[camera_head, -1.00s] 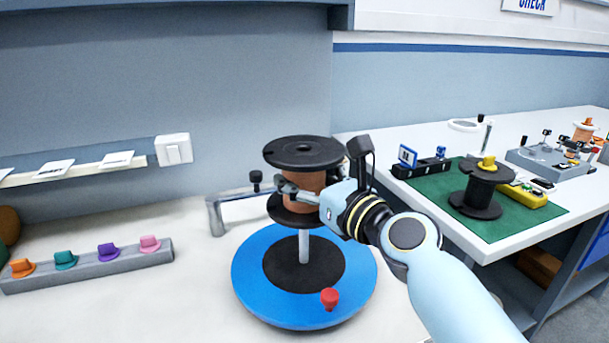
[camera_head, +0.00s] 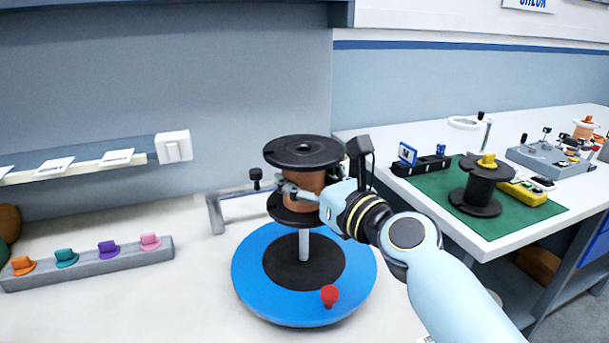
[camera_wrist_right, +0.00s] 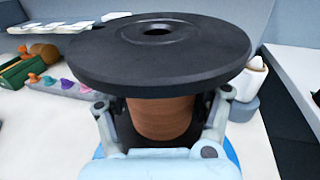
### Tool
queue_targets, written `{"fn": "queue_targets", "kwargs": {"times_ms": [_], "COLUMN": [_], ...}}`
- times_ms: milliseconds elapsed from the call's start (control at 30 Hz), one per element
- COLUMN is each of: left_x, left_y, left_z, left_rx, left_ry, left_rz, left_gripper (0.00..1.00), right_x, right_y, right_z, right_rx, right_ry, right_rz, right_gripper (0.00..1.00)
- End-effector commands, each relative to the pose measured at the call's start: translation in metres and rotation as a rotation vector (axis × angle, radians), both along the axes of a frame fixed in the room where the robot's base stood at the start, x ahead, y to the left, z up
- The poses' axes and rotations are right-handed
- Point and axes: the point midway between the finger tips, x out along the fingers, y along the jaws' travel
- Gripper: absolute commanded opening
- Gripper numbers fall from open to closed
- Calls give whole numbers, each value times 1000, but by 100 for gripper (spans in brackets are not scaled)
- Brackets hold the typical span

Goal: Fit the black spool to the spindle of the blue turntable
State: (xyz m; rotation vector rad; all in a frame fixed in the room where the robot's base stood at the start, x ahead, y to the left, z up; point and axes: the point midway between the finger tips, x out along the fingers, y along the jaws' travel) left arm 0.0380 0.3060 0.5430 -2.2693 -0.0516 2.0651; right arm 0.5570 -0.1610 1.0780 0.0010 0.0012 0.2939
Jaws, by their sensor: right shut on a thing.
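The black spool (camera_head: 303,152), wound with copper-coloured wire, is upright above the blue turntable (camera_head: 255,288). The turntable has a black centre pad, and its grey spindle (camera_head: 304,246) shows below the spool's lower flange. The upper part of the spindle is hidden, so I cannot tell how far it is inside the spool. My right gripper (camera_head: 292,190) is shut on the spool's wound middle, between the two flanges. In the right wrist view the spool (camera_wrist_right: 160,45) fills the middle, with fingers on both sides. My left gripper is not in view.
A red knob (camera_head: 329,296) stands on the turntable's front rim. A grey bracket arm (camera_head: 216,212) stands behind the spool. A grey rail (camera_head: 90,268) with coloured caps lies at left. On the right table, another black spool (camera_head: 481,187) stands on a green mat (camera_head: 500,227).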

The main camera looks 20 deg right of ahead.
Motion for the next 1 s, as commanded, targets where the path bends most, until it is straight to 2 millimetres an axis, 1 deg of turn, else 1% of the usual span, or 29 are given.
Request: {"fn": "queue_targets", "kwargs": {"times_ms": [733,1000], "left_x": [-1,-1], "left_y": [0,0], "left_z": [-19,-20], "left_rx": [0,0], "left_ry": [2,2], "left_rz": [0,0], "left_gripper": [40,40], "right_x": [0,0], "right_y": [0,0], "right_z": [-24,-25], "right_rx": [0,0], "right_ry": [-3,-4], "right_rz": [-1,-1], "right_gripper": [7,7]}}
